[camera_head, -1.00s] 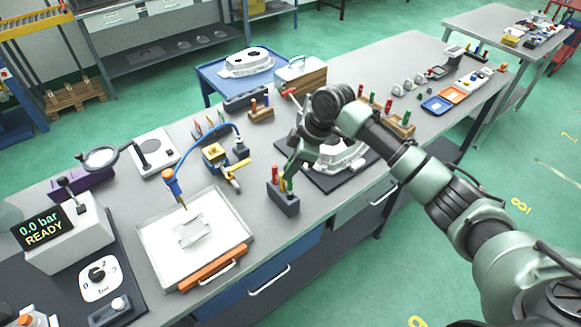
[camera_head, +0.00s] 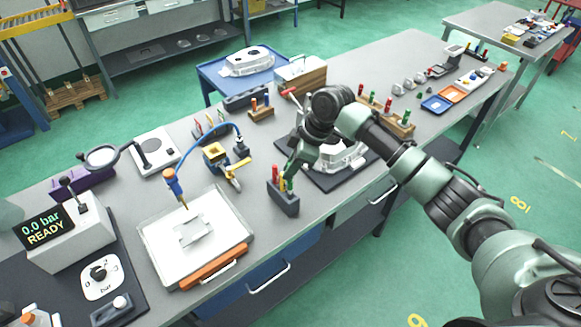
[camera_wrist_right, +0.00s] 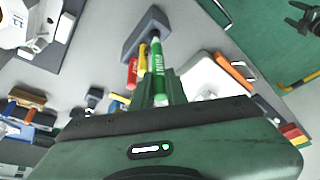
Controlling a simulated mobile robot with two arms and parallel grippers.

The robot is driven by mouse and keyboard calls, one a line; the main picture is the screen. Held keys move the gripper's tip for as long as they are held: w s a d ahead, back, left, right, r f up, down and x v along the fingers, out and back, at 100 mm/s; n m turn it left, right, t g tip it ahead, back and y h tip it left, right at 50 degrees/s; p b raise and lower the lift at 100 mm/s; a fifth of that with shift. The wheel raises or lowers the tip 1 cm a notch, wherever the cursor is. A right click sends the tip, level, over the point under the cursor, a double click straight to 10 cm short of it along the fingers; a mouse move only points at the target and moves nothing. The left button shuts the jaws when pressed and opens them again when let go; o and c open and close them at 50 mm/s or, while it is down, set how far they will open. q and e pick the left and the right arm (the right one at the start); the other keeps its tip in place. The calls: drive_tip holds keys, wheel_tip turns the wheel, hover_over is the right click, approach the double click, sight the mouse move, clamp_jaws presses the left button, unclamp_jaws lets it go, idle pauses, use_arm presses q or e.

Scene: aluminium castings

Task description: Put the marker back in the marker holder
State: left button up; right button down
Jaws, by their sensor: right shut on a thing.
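The marker holder (camera_head: 285,204) is a dark grey block near the front edge of the bench. It also shows in the right wrist view (camera_wrist_right: 146,24). My right gripper (camera_head: 289,172) is shut on the green marker (camera_wrist_right: 158,66), just above the holder. The marker's far end overlaps the holder's top in the wrist view; I cannot tell how deep it sits. A red marker (camera_wrist_right: 132,72) and a yellow marker (camera_wrist_right: 142,62) stand in the holder beside it. A dark shape at the wrist view's top right corner looks like my left gripper (camera_wrist_right: 302,20), partly cut off.
A white tray (camera_head: 158,250) with an orange handle lies left of the holder. A casting on a dark mat (camera_head: 335,182) sits to its right, close to my right arm. A yellow-handled tool (camera_head: 233,172) lies behind. Clear bench surrounds the holder's left side.

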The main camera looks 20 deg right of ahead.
sight(291, 190)
drive_tip(key=shift+f+b, duration=1.45)
drive_tip(key=shift+f, duration=1.95)
drive_tip(key=c, duration=1.3)
unclamp_jaws()
drive_tip(key=shift+c, duration=0.2)
drive_tip(key=b+v, duration=0.2)
drive_tip(key=v, duration=0.5)
drive_tip(key=shift+d+r, duration=0.15)
drive_tip(key=shift+r, duration=0.2)
